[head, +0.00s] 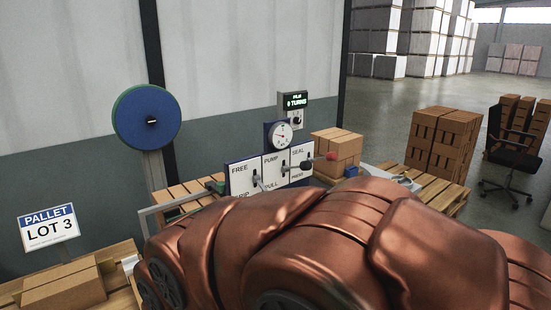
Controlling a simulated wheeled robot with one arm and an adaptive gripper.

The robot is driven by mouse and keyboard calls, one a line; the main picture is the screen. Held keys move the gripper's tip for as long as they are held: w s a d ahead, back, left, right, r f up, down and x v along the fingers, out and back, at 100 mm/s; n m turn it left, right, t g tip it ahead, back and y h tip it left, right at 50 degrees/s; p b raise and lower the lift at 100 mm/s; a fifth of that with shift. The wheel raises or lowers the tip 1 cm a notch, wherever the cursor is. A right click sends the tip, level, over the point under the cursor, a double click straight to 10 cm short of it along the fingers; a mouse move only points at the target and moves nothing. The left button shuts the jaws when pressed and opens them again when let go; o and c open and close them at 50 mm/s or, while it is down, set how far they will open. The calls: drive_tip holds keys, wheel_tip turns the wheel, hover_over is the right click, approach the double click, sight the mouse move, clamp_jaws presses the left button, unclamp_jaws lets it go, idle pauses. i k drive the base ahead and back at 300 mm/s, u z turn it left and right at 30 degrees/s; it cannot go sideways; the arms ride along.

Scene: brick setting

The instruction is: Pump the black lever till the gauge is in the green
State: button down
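A panel (240,176) with three white labelled plates stands behind my copper-coloured arm. The plates read FREE, PUMP and SEAL at the top; their lower words are partly hidden. A dark lever (284,169) is at the PUMP plate; its colour and exact tilt are hard to tell. Another lever sits left of it, and one with a red knob (331,156) sticks out at the right. The round gauge (282,135) in a blue housing is above the panel. Its needle and any green band are too small to read. My gripper is not in view.
A counter display (294,99) reading TURNS stands above the gauge. A blue-green reel (147,118) is on a post at the left. Cartons (338,150) stand right of the panel. My arm fills the lower middle.

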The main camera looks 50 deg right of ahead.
sight(305, 165)
drive_tip(key=z, duration=0.4)
drive_tip(key=i, duration=0.85)
drive_tip(key=z, duration=0.65)
